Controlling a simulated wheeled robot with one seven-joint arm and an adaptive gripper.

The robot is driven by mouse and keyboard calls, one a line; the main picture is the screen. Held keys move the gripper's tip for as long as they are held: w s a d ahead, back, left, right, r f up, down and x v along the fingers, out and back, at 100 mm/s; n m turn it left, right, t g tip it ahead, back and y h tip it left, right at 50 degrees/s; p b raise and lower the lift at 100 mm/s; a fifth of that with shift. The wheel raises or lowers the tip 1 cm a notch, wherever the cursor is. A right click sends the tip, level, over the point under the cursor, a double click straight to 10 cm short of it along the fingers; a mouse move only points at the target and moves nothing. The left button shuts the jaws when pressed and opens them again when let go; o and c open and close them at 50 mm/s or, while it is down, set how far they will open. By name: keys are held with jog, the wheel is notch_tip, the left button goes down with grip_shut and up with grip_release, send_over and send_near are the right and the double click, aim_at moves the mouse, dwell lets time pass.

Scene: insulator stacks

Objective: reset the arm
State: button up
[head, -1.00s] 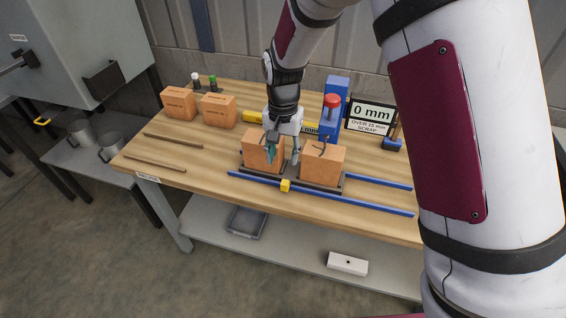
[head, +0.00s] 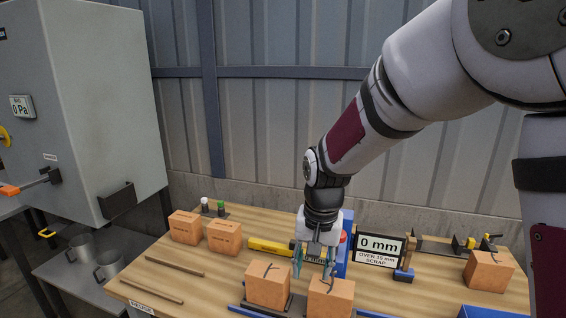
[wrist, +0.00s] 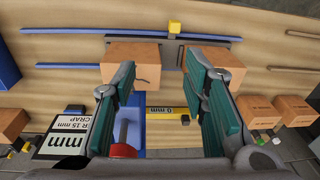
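My gripper (head: 314,262) hangs above the bench, over the back of two orange blocks. In the wrist view its teal-padded fingers (wrist: 160,85) are spread apart with nothing between them, so it is open and empty. The left block (head: 268,284) and the right block (head: 330,296) stand side by side with a gap, on a dark base plate between blue rails. Dark thin marks or wires show on their tops. Both blocks also show in the wrist view, beyond the fingertips, and the fingers look clear of them.
Behind are a yellow bar (head: 268,246), a blue post with a red knob, and a "0 mm" sign (head: 380,247). Two blocks (head: 186,227) stand back left, another (head: 488,271) at right. Two brown rods lie at left. A grey cabinet (head: 80,110) stands beyond the bench.

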jog(key=s+d+r+n+t, duration=0.1)
jog(key=s+d+r+t, duration=0.1)
jog(key=s+d+r, duration=0.75)
jog(key=s+d+r+n+t, duration=0.1)
jog(key=s+r, duration=0.1)
jog(key=s, duration=0.4)
jog(key=s+d+r+t, duration=0.1)
jog(key=s+d+r, duration=0.1)
jog(key=s, duration=0.5)
jog(key=shift+s+d+r+n+h, duration=0.2)
jog(key=shift+s+r+n+h, duration=0.1)
jog(key=shift+n, duration=0.1)
